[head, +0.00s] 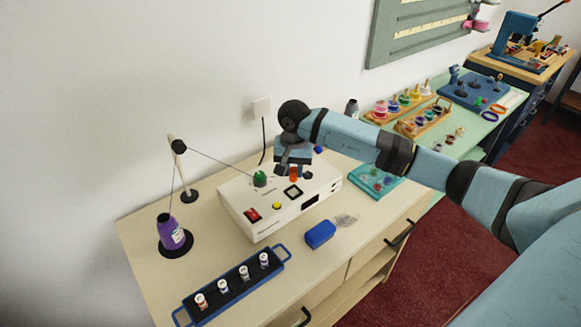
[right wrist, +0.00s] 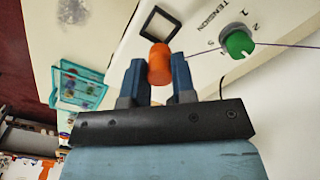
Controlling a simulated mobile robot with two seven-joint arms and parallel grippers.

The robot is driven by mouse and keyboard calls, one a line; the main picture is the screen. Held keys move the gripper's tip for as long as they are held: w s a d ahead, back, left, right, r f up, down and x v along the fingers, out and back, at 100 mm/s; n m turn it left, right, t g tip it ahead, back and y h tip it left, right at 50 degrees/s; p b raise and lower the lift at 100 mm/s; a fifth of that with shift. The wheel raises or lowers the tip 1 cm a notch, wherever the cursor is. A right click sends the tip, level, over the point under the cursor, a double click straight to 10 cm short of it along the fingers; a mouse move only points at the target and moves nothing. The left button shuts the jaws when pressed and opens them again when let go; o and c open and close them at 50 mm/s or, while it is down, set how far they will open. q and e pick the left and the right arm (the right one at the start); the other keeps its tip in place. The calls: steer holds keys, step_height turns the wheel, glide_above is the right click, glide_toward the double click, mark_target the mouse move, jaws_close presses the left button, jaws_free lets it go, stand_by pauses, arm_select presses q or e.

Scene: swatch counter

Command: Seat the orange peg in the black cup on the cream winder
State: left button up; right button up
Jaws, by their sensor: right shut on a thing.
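The cream winder (head: 270,222) stands on the table in the head view. On its top is the black cup (head: 293,191), a square black rim with a pale inside; it also shows in the right wrist view (right wrist: 160,24). My right gripper (head: 294,168) is shut on the orange peg (head: 294,174), over the winder's back part, behind the cup. In the right wrist view the peg (right wrist: 159,62) stands out between both fingers, beside the cup's rim and outside its opening. The gap below the peg is hard to judge. My left gripper is not in view.
A green knob (head: 260,178) with a purple thread stands left of the peg. The winder also has a red switch (head: 252,215) and yellow button (head: 277,206). A blue block (head: 320,234), a blue spool rack (head: 235,290) and a teal tray (head: 372,182) lie around it.

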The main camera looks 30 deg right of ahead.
mark_target(294, 178)
steer(key=shift+f, duration=0.4)
steer(key=shift+f+b, duration=0.6)
steer(key=shift+f, duration=0.8)
steer(key=shift+f+b, duration=0.8)
steer(key=shift+f, duration=0.05)
steer(key=o, duration=1)
steer(key=shift+c, duration=0.2)
step_height(294, 178, up, 14)
steer(key=shift+f+b, duration=0.1)
steer(key=shift+b, duration=0.65)
